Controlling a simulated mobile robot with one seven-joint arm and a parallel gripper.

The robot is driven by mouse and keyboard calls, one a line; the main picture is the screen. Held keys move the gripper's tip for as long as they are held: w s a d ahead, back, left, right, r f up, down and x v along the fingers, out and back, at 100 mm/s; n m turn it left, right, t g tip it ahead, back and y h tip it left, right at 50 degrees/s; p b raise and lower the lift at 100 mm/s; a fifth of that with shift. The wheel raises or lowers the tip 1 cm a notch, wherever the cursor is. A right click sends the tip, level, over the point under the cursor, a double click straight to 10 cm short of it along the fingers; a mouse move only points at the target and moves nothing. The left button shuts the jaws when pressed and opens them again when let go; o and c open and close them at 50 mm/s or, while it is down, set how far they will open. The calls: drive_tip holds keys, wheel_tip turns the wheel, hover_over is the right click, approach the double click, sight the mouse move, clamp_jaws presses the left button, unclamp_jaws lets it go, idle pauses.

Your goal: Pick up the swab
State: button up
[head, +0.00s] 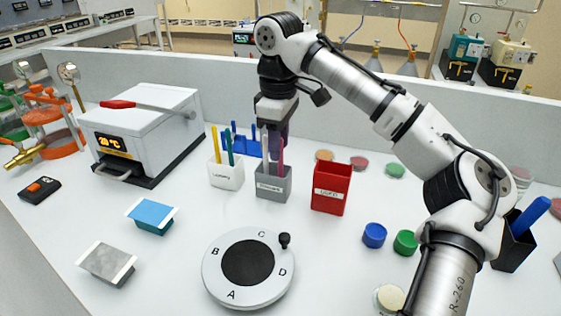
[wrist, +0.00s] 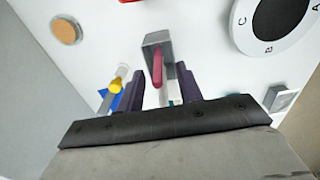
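A grey holder (head: 273,184) stands on the white bench, with a pink-topped stick (head: 281,151) and a pale stick (head: 265,143) upright in it. Either could be the swab; I cannot tell which. My gripper (head: 276,146) is directly above this holder, pointing down. In the wrist view, its two purple fingers (wrist: 161,76) are spread apart, with the pink-topped stick (wrist: 157,68) and a pale stick (wrist: 165,95) showing between them. No contact is visible. The grey holder (wrist: 156,41) shows just beyond the fingertips. The lower stick ends are hidden in the holder.
A white holder (head: 225,175) with colored sticks stands close on the left, a blue rack (head: 246,146) behind. A red bin (head: 331,190) stands on the right. A lettered dial (head: 218,283) lies in front, and a white heater box (head: 145,135) stands farther left.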

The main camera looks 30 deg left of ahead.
drive_tip(key=shift+w+f, duration=0.1)
drive_tip(key=shift+f, duration=1.8)
clamp_jaws()
wheel_tip(320, 180, up, 20)
drive_tip(key=p, duration=0.2)
drive_tip(key=shift+p, duration=0.35)
